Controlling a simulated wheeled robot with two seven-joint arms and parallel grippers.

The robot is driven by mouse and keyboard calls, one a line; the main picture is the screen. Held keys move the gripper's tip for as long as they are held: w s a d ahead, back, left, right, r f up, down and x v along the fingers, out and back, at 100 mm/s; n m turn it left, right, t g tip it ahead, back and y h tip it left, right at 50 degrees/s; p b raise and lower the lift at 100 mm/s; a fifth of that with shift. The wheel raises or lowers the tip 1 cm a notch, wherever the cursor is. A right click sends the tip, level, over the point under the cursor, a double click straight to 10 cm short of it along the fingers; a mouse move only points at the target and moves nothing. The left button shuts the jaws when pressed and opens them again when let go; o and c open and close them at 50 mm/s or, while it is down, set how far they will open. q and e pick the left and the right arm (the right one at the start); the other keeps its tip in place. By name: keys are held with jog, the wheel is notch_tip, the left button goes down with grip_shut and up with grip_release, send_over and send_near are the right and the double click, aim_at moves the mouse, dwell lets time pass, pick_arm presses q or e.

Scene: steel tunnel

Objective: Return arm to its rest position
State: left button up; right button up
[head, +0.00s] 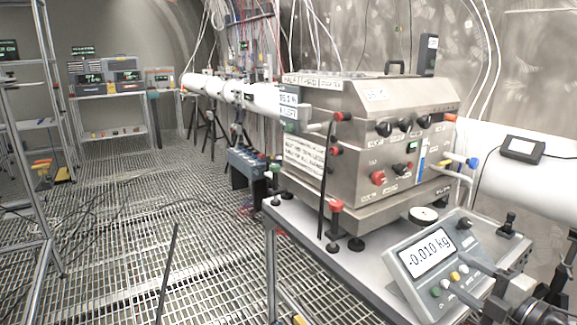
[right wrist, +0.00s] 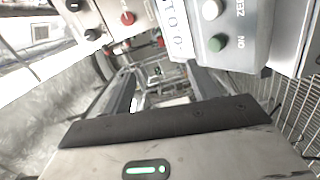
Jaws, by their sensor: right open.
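My right gripper (head: 472,281) is at the lower right of the head view, in front of a grey scale display reading -0.010 kg (head: 428,252). In the right wrist view, the gripper's two dark fingers (right wrist: 160,76) stand apart with no object seen between them. The display's face (right wrist: 217,30), with its white and green buttons, is close by at the upper right. Whether the fingers touch it, I cannot tell. My left arm and gripper are not in view.
A steel machine (head: 372,140) with knobs stands on a grey table (head: 300,232) beside the display. A round white dial (head: 423,214) lies behind the display. A white pipe (head: 535,205) runs at the right. The grated floor (head: 120,225) at the left is mostly open, beside a metal rack (head: 45,150).

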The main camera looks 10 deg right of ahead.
jog(key=s+a+f+m+g+h, duration=0.1)
jog(key=s+a+f+m+h, duration=0.1)
jog(key=s+a+f+m, duration=0.35)
jog(key=s+a+f+m+g+h, duration=0.1)
jog(key=s+a+f+m, duration=0.2)
jog(key=a+f+m, duration=0.45)
jog(key=s+a+f+m+g, duration=0.2)
jog(key=s+a+f, duration=0.1)
jog(key=a, duration=0.4)
jog(key=s+a+f+m+g, duration=0.2)
jog(key=s+a+f, duration=0.2)
jog(key=s+a, duration=0.2)
jog(key=a, duration=0.2)
jog(key=shift+a+f+m+g+y, duration=0.15)
jog(key=shift+a+m+g+y, duration=0.15)
jog(key=shift+y, duration=0.1)
